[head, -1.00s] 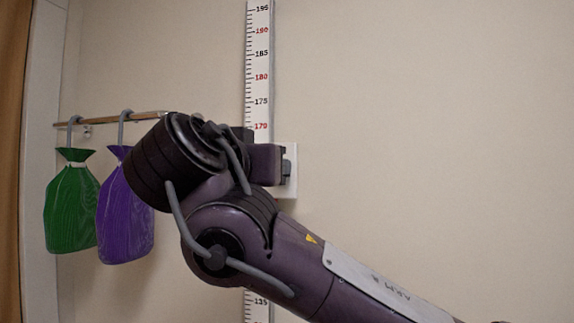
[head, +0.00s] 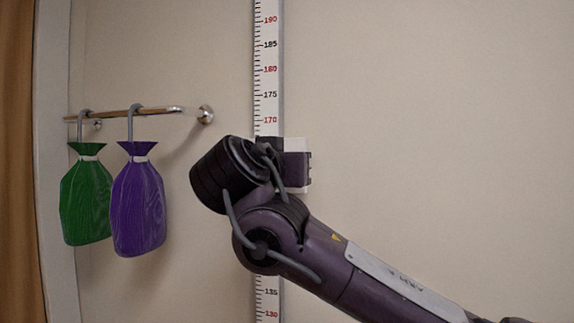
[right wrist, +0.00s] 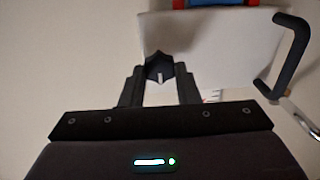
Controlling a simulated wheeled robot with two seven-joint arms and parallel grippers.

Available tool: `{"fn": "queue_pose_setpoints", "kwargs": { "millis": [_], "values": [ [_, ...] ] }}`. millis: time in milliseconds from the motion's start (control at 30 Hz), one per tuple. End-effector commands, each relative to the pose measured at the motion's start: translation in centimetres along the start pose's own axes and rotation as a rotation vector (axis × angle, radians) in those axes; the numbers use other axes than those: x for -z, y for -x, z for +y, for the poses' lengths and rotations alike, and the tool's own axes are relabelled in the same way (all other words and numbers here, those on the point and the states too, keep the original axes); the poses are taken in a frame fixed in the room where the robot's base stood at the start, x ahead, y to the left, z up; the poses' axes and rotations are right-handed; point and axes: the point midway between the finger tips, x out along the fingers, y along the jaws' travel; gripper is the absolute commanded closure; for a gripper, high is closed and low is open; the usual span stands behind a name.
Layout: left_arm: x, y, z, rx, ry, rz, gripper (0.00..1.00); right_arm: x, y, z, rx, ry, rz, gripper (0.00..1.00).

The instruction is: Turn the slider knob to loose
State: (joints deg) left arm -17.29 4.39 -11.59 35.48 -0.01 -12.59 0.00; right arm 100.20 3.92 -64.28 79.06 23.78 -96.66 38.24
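The slider (head: 299,146) is a white block on the tall measuring scale (head: 268,85), near the 165 level, and is partly covered by my right arm. In the right wrist view the white slider body (right wrist: 215,45) fills the upper middle. Its dark knob (right wrist: 159,66) has a white pointer mark. My right gripper (right wrist: 160,76) has its fingers apart, one on each side of the knob; whether they touch it I cannot tell. In the head view the fingertips and knob are hidden. My left gripper is in no view.
A metal wall rail (head: 150,111) at the left holds a green bag (head: 86,205) and a purple bag (head: 138,205) on grey hooks. A dark hook (right wrist: 292,50) shows at the wrist view's right. A brown curtain (head: 18,160) hangs far left. The wall right of the scale is bare.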

Motion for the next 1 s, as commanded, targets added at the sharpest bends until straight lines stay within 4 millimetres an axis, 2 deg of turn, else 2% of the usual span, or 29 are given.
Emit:
{"fn": "queue_pose_setpoints", "kwargs": {
  "millis": [33, 100, 467, 667, 1000],
  "values": [
    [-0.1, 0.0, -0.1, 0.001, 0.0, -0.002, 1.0, 0.0, 0.0, 0.0, -0.001, 0.0, 0.0, 0.85],
    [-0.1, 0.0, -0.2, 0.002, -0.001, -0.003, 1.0, 0.0, 0.0, 0.0, -0.001, 0.0, 0.0, 0.94],
    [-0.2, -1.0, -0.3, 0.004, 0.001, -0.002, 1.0, -0.2, 0.0, 0.0, 0.0, 0.056, 0.0, 0.94],
    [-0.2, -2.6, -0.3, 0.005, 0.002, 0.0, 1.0, -0.3, 0.1, -0.1, 0.0, 0.182, 0.001, 0.94],
    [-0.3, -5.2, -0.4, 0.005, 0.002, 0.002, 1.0, -0.2, 0.0, -0.2, 0.0, 0.497, 0.002, 0.94]
  ]
}}
